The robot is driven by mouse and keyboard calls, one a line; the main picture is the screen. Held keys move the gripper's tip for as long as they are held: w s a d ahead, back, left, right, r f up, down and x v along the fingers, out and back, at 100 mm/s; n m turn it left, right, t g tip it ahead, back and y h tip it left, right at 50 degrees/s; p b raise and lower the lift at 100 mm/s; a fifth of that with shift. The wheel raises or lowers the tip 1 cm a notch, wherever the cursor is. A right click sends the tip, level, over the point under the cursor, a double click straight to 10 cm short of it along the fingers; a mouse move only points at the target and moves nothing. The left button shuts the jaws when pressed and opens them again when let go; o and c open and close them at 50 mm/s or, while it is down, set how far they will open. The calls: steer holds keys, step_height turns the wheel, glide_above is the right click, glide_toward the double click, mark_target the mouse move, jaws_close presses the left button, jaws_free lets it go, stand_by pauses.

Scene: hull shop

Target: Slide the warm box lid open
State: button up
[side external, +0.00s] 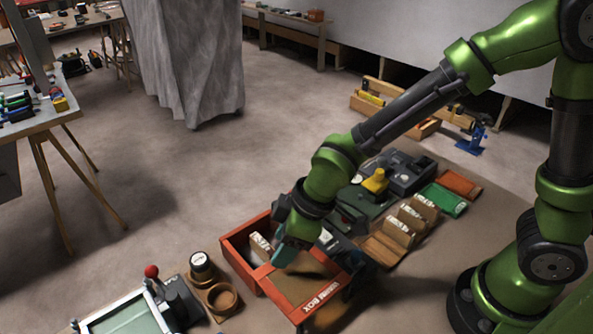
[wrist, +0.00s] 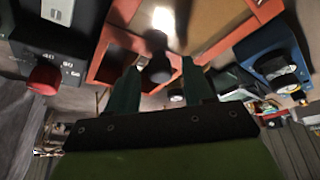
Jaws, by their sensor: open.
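The warm box (side external: 262,283) is a red-orange box with white lettering on its near right rim. Its tan lid (side external: 300,288) covers the near right part, and the far left part is uncovered with a pale block showing inside. My gripper (side external: 283,262) reaches down over the box near the lid's edge. In the wrist view the lid (wrist: 212,22) and its orange frame are at the top. My gripper (wrist: 160,78) is open there, with a dark rounded knob (wrist: 157,58) appearing between its fingers. I cannot tell whether the fingers touch it.
A round wooden ring (side external: 221,298) and a dark jar (side external: 201,265) stand left of the box. A device with a red-knobbed lever (side external: 152,271) is farther left. Wooden racks (side external: 405,228) and dark equipment crowd the right side. Open floor lies behind.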

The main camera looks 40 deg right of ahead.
steer(key=v, duration=1.7)
steer(key=shift+f, duration=0.1)
steer(key=s+d+m+t+h, duration=0.1)
steer(key=s+d+m+t, duration=0.3)
steer(key=d+m, duration=0.9)
steer(key=shift+d+r, duration=0.25)
steer(key=shift+d, duration=0.85)
steer(key=shift+s, duration=0.1)
